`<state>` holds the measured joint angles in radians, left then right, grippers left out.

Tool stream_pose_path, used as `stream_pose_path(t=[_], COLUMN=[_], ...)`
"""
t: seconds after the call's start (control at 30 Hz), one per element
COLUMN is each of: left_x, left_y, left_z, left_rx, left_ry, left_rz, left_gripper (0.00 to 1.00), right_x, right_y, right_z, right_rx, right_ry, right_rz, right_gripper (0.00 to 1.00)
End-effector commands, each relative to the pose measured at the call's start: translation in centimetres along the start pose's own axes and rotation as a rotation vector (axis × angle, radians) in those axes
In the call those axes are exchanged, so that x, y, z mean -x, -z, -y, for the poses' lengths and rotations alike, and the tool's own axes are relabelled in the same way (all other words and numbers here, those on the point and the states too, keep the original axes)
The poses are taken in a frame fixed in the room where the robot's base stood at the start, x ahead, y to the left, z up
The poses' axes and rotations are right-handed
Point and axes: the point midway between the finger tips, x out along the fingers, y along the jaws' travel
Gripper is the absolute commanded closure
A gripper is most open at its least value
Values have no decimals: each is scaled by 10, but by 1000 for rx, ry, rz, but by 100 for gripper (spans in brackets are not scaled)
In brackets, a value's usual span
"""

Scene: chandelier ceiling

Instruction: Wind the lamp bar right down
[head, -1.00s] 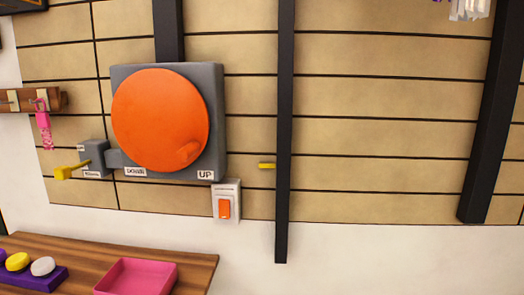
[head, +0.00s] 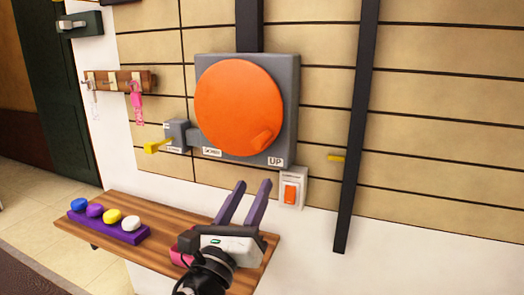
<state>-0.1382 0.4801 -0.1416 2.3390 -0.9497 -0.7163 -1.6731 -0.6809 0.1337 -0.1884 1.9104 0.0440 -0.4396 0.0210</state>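A large orange disc wheel (head: 238,108) with a knob (head: 263,138) at its lower right is mounted on a grey box (head: 288,75) on the tiled wall. Plates below it read DOWN (head: 212,152) at left and UP (head: 275,161) at right. A small grey housing (head: 177,134) with a yellow lever (head: 158,146) sits left of the wheel box; the lever points left. My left gripper (head: 252,184) is open and empty, below the wheel and in front of the shelf, its fingers pointing up. My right gripper and the lamp bar are not in view.
A wooden shelf (head: 170,250) holds a purple tray (head: 125,234) with several coloured round pieces; a pink tray (head: 180,256) is partly behind my gripper. An orange wall switch (head: 290,193), a dark vertical post (head: 355,130) with a yellow marker (head: 337,157), and a key rack (head: 115,80) are nearby.

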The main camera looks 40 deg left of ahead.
Motion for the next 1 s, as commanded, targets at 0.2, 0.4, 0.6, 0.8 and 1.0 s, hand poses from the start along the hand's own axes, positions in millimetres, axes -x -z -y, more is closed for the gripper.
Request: stream_pose_path(t=[0.2,0.4,0.6,0.8,1.0], left_x=[-13,-46,-82,-104,-108], left_y=[-43,-47,-50,-50,-50], left_z=[7,7,7,6,6], left_rx=[-175,-175,-172,-171,-170], left_ry=[0,-1,-1,-1,0], left_rz=[106,105,103,100,100], left_gripper=[62,62,62,62,62], right_x=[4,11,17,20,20], right_y=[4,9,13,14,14], right_z=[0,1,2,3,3], right_rx=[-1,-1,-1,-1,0], right_ry=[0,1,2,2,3], right_rz=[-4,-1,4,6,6], right_gripper=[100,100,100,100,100])
